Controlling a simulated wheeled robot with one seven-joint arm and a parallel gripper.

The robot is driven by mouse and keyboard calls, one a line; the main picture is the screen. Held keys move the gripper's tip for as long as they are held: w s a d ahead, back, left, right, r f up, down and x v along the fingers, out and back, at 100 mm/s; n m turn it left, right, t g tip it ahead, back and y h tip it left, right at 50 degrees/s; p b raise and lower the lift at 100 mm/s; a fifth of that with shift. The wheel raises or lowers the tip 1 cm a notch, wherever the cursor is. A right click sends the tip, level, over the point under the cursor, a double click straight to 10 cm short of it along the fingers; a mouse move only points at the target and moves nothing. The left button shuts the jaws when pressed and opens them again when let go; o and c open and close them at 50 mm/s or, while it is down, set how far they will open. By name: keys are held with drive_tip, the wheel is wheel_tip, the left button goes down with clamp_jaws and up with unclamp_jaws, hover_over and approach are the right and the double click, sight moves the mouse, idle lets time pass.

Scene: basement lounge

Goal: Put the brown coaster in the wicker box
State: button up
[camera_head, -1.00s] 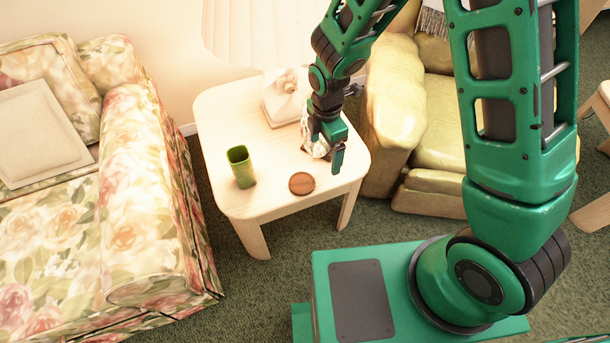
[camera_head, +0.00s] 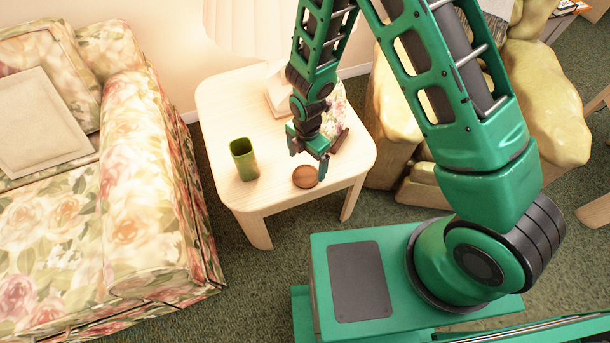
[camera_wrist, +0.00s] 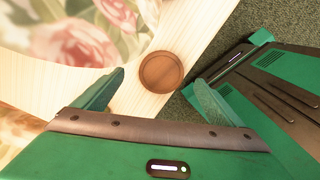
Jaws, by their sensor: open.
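The brown coaster (camera_head: 305,177) is a round disc lying flat near the front edge of the pale side table (camera_head: 225,105). My gripper (camera_head: 309,161) is open, pointing down just above and behind the coaster. In the wrist view the coaster (camera_wrist: 161,72) shows whole, close to the line between the two finger tips (camera_wrist: 160,82), with nothing held. A floral-patterned object with a brown part (camera_head: 338,112) stands on the table just right of my gripper, partly hidden by it. I cannot tell whether it is the wicker box; no clear wicker shows.
A green cup (camera_head: 243,160) stands on the table left of the coaster. A pale object (camera_head: 280,97) sits behind my arm, partly hidden. A floral sofa (camera_head: 140,170) is at the left and a yellowish armchair (camera_head: 395,120) at the right. Bare tabletop lies around the cup.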

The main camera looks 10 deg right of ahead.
sight(307, 174)
drive_tip(key=shift+s+f, duration=0.15)
drive_tip(key=shift+f, duration=1.2)
drive_tip(key=shift+s+f, duration=0.1)
drive_tip(key=shift+f, duration=1.2)
drive_tip(key=c, duration=1.2)
drive_tip(key=shift+r, duration=0.2)
